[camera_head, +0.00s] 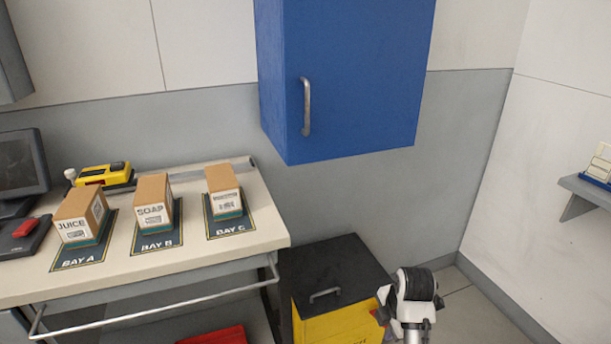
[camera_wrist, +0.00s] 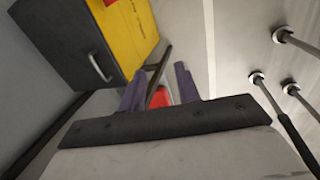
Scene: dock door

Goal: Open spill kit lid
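The spill kit is a yellow bin (camera_head: 335,326) with a flat black lid (camera_head: 350,257), standing on the floor right of the workbench. The lid is down, and a small grey handle (camera_head: 324,295) sits near its front edge. In the wrist view, the dark lid (camera_wrist: 55,40), its handle (camera_wrist: 101,68) and the yellow body (camera_wrist: 135,35) show at upper left. My gripper (camera_wrist: 159,85) is open, its two purple-grey fingers apart and nothing held. The handle lies beside the fingers in that picture, not between them. In the head view my arm's end stands right of the bin; the fingers are hidden there.
A blue wall cabinet (camera_head: 345,75) hangs above the bin. The workbench (camera_head: 190,262) holds boxes on bay mats, a yellow device (camera_head: 103,175) and a front rail (camera_head: 150,309). A red object (camera_head: 215,336) lies below. Right of the bin is open floor (camera_head: 462,300).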

